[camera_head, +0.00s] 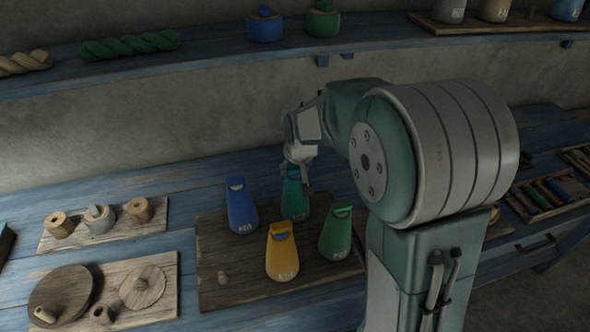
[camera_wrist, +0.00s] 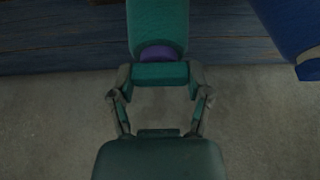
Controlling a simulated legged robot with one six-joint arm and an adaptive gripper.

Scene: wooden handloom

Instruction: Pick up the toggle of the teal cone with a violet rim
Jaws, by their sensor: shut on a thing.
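The teal cone (camera_head: 295,199) stands at the back of a dark wooden board (camera_head: 215,262), among the other cones. In the wrist view its body (camera_wrist: 158,22) is at the top, with the violet rim (camera_wrist: 157,52) showing beside a teal toggle bar (camera_wrist: 161,75). My gripper (camera_head: 297,172) comes down over the cone's top and hides its toggle in the head view. In the wrist view the fingers (camera_wrist: 160,80) are shut on the toggle, one at each end. I cannot tell whether the cone is lifted off the board.
A blue cone (camera_head: 241,209) stands close on the left, a yellow cone (camera_head: 281,252) in front, and a green cone (camera_head: 336,235) at right front. A blue shelf (camera_head: 215,70) with jars and rope coils runs above the bench.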

